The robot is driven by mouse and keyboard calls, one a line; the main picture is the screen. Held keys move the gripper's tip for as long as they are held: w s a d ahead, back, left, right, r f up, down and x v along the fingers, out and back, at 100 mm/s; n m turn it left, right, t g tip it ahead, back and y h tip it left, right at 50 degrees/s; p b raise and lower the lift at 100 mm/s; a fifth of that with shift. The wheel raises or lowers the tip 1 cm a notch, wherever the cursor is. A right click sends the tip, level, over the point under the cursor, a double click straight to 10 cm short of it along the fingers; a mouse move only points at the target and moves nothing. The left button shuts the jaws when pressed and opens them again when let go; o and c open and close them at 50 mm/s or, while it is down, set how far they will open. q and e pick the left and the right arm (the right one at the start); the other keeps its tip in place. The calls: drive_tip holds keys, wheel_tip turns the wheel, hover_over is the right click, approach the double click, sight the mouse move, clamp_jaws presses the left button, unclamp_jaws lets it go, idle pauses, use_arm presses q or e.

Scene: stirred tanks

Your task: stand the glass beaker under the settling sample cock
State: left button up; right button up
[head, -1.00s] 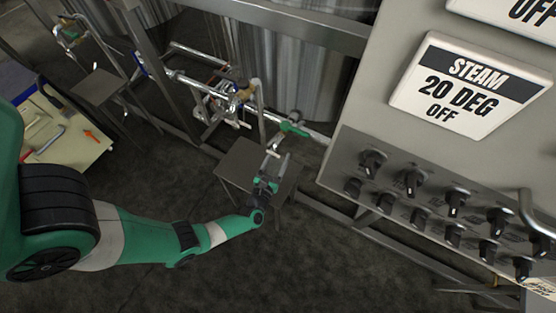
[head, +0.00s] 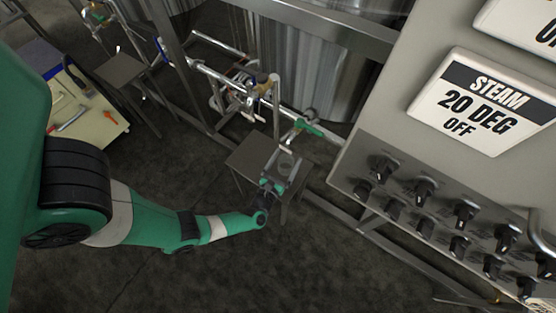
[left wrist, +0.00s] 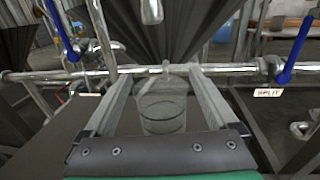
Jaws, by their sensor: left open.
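The clear glass beaker (left wrist: 162,108) stands upright between the two fingers of my left gripper (left wrist: 160,95) in the left wrist view. The fingers are open, with a gap beside the glass on each side. In the head view the beaker (head: 287,161) is a small, faint shape between the fingers of my left gripper (head: 284,160), over the right part of a dark square stand (head: 246,152). A metal spout (left wrist: 151,10) hangs above and beyond the beaker in the left wrist view. I cannot tell which cock is the settling one. My right gripper is not in view.
Pipework with a green handle (head: 309,128) runs behind the stand. Blue handles (left wrist: 297,48) and a SPLIT tag (left wrist: 268,92) flank the beaker. A control panel (head: 440,210) is close on the right. A second stand (head: 119,68) stands far left. Floor in front is clear.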

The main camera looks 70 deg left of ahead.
use_arm(q)
drive_tip(key=p+v, duration=0.1)
drive_tip(key=v, duration=0.6)
drive_tip(key=shift+s+d, duration=0.2)
drive_tip(key=shift+d, duration=0.15)
drive_tip(key=shift+s+d, duration=0.45)
drive_tip(key=shift+s, duration=0.1)
